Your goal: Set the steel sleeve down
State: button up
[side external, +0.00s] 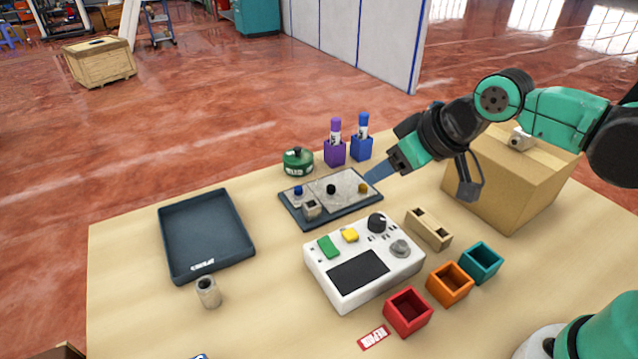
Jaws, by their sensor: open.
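A grey steel sleeve (208,291), a short hollow cylinder, stands upright on the bare tabletop at the front left. Its open top faces up and nothing touches it. My gripper (381,171) is open, well to the right of and behind the sleeve. It is above the right end of the dark base plate (336,219). I see nothing held in it. The far side of the jaws is hidden.
A dark tray (207,232) lies behind the sleeve. A white control box (319,253) and red, orange and teal bins (408,312) stand to the right. A cardboard box (506,180) stands at the back right. Bare tabletop surrounds the sleeve.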

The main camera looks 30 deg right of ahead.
aim_at(208, 284)
jog(key=a+f+n+y, duration=0.1)
jog(key=a+f+n, duration=0.1)
jog(key=a, duration=0.6)
jog(key=w+a+f+n+g+y, duration=0.1)
jog(key=a+f+n+y, duration=0.1)
jog(key=a, duration=0.5)
jog(key=w+a+f+n+y, duration=0.1)
jog(key=a+f+n+y, duration=0.1)
jog(key=a+f, duration=0.4)
jog(key=shift+a+n+g, duration=0.3)
jog(key=shift+a+n, duration=0.4)
jog(key=shift+a, duration=0.65)
jog(key=shift+x, duration=2.75)
jog(key=shift+c, duration=0.2)
grip_shut()
